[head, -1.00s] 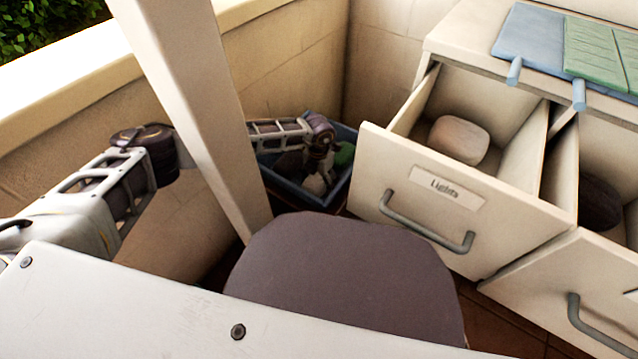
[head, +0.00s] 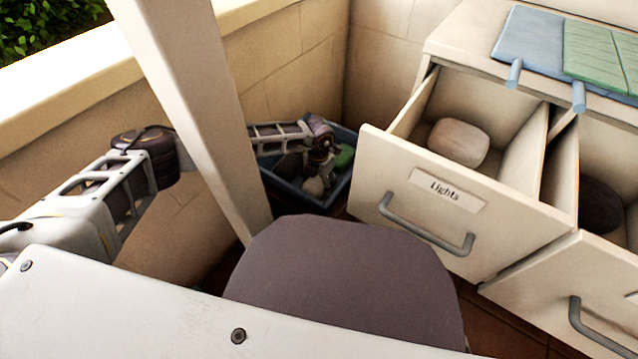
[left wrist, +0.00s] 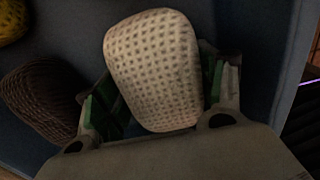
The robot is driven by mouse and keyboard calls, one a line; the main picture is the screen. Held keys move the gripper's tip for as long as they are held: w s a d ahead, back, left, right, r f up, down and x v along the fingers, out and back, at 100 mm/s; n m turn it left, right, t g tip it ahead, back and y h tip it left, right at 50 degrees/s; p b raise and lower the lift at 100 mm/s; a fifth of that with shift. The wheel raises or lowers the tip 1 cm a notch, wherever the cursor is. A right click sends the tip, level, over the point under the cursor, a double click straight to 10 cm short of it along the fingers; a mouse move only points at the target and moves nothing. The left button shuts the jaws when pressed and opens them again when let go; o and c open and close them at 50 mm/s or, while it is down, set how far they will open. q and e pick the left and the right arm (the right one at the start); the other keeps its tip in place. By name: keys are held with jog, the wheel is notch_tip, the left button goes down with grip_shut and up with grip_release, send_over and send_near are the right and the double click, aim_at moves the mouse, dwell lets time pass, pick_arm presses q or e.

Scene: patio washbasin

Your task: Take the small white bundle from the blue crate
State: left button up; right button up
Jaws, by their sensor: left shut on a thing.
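The small white bundle (left wrist: 153,65) is pale and woven-looking. In the left wrist view it lies between the two green-padded fingers of my left gripper (left wrist: 160,92), which is shut on it. In the head view my left gripper (head: 319,174) points down into the blue crate (head: 341,192), and the white bundle (head: 313,187) shows low inside the crate, partly hidden by the hand. Whether the bundle touches the crate floor I cannot tell. My right gripper is not in view.
A dark brown bundle (left wrist: 40,100) and a yellow one (left wrist: 12,20) lie near the gripper. A green bundle (head: 345,156) lies at the crate's right side. A pale post (head: 195,105) crosses my left arm.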

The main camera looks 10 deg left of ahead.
aim_at(319, 179)
pick_arm(q)
jog(key=shift+r, duration=0.1)
jog(key=shift+r+p, duration=0.45)
jog(key=shift+r, duration=0.3)
notch_tip(319, 179, up, 7)
jog(key=p, duration=0.3)
jog(key=shift+r, duration=0.6)
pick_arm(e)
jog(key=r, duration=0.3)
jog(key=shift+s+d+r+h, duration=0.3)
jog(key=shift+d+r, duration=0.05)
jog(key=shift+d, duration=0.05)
